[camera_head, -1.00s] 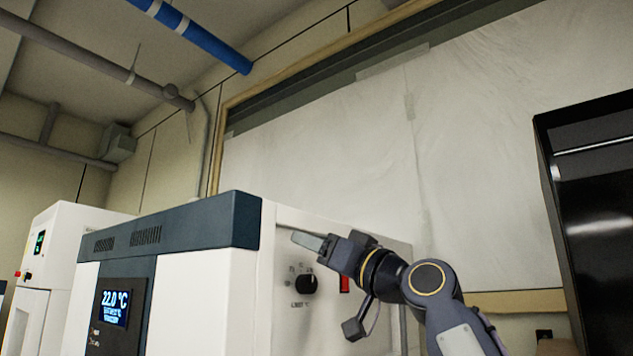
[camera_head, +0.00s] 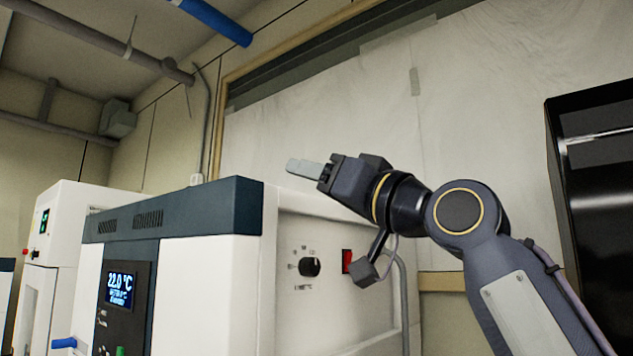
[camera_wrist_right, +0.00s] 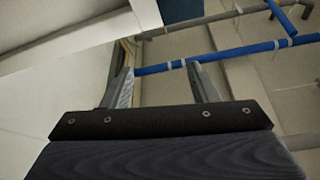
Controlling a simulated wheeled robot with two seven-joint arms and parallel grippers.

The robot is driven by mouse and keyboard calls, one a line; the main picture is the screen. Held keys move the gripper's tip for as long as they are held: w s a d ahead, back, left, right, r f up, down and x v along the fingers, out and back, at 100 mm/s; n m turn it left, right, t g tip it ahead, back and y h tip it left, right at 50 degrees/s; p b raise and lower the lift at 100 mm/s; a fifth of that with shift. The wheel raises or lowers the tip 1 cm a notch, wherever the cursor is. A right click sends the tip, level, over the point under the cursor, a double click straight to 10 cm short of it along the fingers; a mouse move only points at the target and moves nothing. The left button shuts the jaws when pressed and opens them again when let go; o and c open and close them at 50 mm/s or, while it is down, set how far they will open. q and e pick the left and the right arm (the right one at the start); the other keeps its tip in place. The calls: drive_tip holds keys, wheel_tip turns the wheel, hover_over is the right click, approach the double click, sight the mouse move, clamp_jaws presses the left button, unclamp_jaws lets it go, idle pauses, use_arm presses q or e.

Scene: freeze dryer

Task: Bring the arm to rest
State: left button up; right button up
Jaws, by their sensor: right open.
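My right gripper (camera_head: 305,168) is raised above and in front of the side panel of the white freeze dryer (camera_head: 205,290), at about the height of its dark top band. Its fingers point left in the head view. In the right wrist view the two fingers (camera_wrist_right: 160,85) stand apart with nothing between them, so it is open and empty. The freeze dryer's display (camera_head: 120,285) reads 22.0 °C. A black knob (camera_head: 310,267) and a red switch (camera_head: 347,261) show on its side panel, below the gripper. My left gripper is not in view.
Another white machine (camera_head: 66,225) stands behind at the left. A tall black cabinet (camera_head: 605,200) stands at the right. Blue pipe (camera_head: 215,20) runs overhead.

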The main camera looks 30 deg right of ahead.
wheel_tip(320, 180, down, 38)
drive_tip(key=a+g+h+b, duration=0.1)
drive_tip(key=g+h+b, duration=0.15)
drive_tip(key=g, duration=0.65)
drive_tip(key=s+a+f+m+g, duration=0.1)
drive_tip(key=s+f, duration=0.4)
drive_tip(key=f, duration=0.5)
drive_tip(key=s+a+f+m+g, duration=0.1)
drive_tip(key=s+f+g, duration=0.2)
drive_tip(key=s+f, duration=0.3)
drive_tip(key=s+a+f+m+g, duration=0.1)
drive_tip(key=s+f, duration=0.4)
drive_tip(key=f, duration=0.9)
drive_tip(key=shift+s+a+f+g+h, duration=0.2)
drive_tip(key=shift+s+f+g+h, duration=0.15)
drive_tip(key=shift+g, duration=0.55)
